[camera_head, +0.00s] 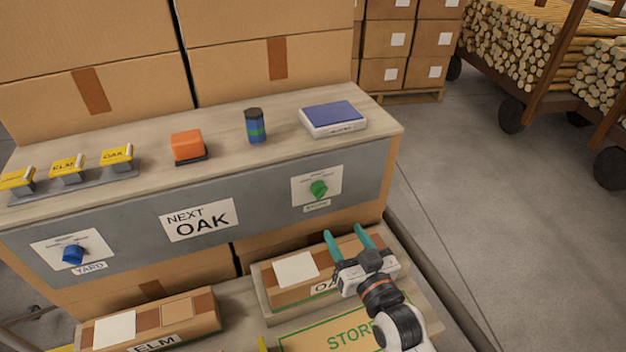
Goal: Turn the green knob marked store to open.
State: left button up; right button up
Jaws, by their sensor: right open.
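The green knob (319,188) sits on a white plate at the right end of the grey front panel, with a small label under it that is too small to read for certain. My right gripper (349,233) is open, its two teal fingers pointing up toward the panel. It is below and to the right of the green knob, apart from it, with nothing between the fingers. My left gripper is not in view.
A blue knob (73,254) marked YARD is at the panel's left. A NEXT OAK sign (200,220) is between the knobs. An OAK box (292,281) lies under my right gripper; an ELM box (150,318) is further left. A scale (333,118) stands on top.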

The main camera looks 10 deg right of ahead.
send_near(323, 195)
jog(key=w, duration=0.4)
jog(key=w+a, duration=0.1)
jog(key=w, duration=0.4)
jog(key=shift+a+f, duration=0.15)
jog(key=shift+a, duration=0.2)
jog(key=shift+c, duration=0.7)
jog(key=c, duration=0.8)
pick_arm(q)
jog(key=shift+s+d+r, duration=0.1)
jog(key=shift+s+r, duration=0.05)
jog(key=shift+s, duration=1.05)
pick_arm(e)
jog(key=shift+c, duration=0.2)
